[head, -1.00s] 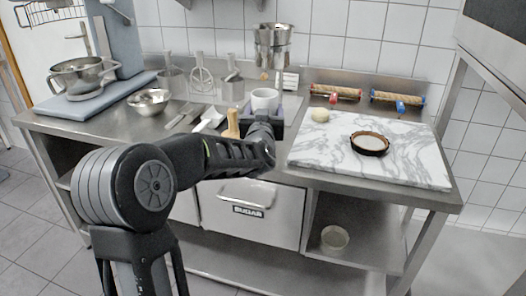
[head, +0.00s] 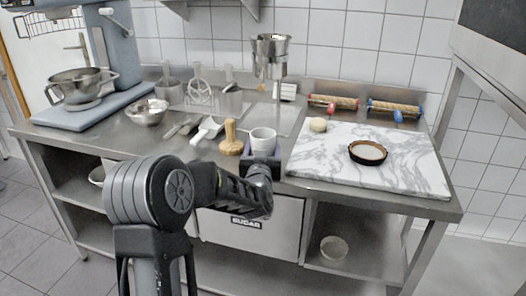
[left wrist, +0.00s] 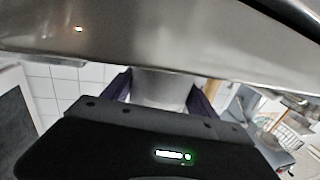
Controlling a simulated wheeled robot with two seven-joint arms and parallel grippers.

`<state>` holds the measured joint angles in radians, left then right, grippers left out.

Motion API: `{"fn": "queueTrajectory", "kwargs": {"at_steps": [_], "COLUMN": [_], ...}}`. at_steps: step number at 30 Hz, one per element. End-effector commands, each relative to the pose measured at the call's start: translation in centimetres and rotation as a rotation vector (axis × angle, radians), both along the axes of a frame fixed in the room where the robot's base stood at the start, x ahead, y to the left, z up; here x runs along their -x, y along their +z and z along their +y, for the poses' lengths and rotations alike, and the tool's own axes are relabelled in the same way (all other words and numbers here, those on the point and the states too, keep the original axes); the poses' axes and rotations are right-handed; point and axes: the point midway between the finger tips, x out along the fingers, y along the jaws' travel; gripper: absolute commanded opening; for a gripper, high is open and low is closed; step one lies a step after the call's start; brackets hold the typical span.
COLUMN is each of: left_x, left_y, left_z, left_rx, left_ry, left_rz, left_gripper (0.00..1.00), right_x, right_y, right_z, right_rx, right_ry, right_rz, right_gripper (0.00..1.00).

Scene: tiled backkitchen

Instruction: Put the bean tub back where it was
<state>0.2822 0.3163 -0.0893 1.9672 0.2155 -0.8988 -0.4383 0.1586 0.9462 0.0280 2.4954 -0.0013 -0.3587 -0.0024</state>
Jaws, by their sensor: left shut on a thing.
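A white tub (head: 263,134), which I take for the bean tub, is held upright in my left gripper (head: 262,146) by the front edge of the steel worktop. In the left wrist view the pale tub (left wrist: 163,86) sits between the purple fingers of the left gripper (left wrist: 163,92), which are shut on it. I cannot tell whether its base touches the worktop, because the gripper hides it. The tub's contents are not clear. A second pale round tub (head: 334,247) stands on the lower shelf at the right. My right gripper is out of view.
A wooden tamper (head: 231,138) stands just left of the held tub, with a white scoop (head: 207,130) beyond. The sugar drawer (head: 250,228) is below.

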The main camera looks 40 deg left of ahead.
Motion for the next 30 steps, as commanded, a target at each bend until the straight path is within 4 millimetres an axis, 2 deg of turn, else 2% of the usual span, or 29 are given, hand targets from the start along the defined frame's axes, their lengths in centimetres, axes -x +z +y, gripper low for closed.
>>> {"fn": "queueTrajectory", "kwargs": {"at_steps": [14,15,22,30], "left_x": [-0.01,0.01,0.01,0.01], "left_y": [-0.86,-0.79,-0.79,-0.69], "left_z": [0.02,0.01,0.02,0.02], "left_rx": [-0.001,0.000,0.000,0.000], "left_ry": [0.000,0.000,0.000,0.000], "left_rz": [-0.005,-0.002,-0.001,-0.001], "left_gripper": [0.04,0.70,0.89,0.89], "right_x": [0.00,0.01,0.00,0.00], "right_y": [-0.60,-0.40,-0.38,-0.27], "right_z": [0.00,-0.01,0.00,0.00], "right_rx": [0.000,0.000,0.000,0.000], "right_ry": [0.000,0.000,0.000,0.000], "right_rz": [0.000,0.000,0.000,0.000], "right_gripper": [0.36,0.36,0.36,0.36]}}
